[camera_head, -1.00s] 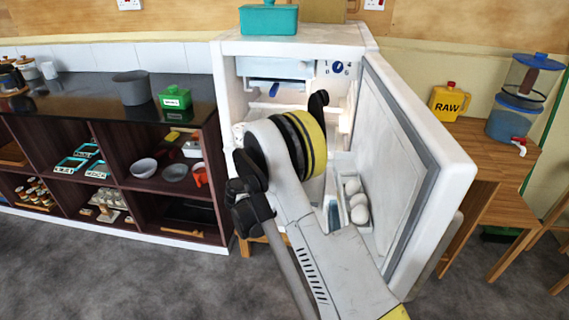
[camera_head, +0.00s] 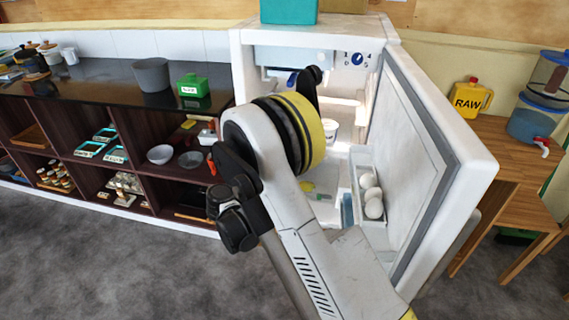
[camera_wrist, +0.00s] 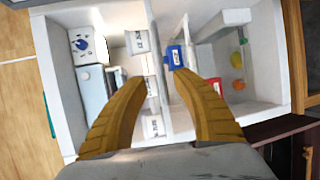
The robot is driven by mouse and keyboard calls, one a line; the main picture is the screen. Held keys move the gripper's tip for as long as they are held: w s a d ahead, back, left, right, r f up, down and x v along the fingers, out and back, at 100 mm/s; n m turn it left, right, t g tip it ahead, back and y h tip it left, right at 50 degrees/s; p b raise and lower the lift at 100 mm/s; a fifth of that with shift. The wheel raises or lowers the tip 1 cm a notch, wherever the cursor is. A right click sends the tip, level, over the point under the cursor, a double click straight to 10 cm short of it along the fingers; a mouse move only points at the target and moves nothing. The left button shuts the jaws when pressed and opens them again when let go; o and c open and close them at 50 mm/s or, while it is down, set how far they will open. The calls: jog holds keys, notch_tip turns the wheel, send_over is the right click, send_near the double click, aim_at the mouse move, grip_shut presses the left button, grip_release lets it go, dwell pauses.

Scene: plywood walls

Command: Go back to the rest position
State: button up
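My gripper (camera_wrist: 159,82) shows in the wrist view with its two yellow fingers spread apart, and nothing appears held between them. It faces the inside of an open white fridge (camera_wrist: 62,100). In the head view my arm reaches toward the fridge (camera_head: 238,85) and covers part of its opening. The fingers are hidden there behind the arm. The fridge door (camera_head: 425,150) stands wide open to the right.
White labelled containers (camera_wrist: 138,42) and a blue one (camera_wrist: 175,57) sit inside the fridge. Eggs (camera_head: 371,195) lie in the door shelf. A dark shelf unit (camera_head: 130,150) stands left; a wooden table (camera_head: 505,165) is right. Grey floor lies open at front left.

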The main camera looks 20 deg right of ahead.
dwell(0.4)
jog(key=s+d+r+m+g+y, duration=0.1)
jog(key=s+r+m+g+y, duration=0.15)
jog(key=s+r+y, duration=0.6)
jog(key=s+a+r+m+y, duration=0.1)
jog(key=s+a+m+y, duration=0.1)
jog(key=s, duration=0.9)
jog(key=s+a+r+m+t+y, duration=0.1)
jog(key=s+a, duration=0.4)
jog(key=s, duration=0.7)
jog(key=shift+s+a+r+m+y, duration=0.15)
jog(key=shift+a+r+m+y, duration=0.15)
jog(key=shift+m+y, duration=0.65)
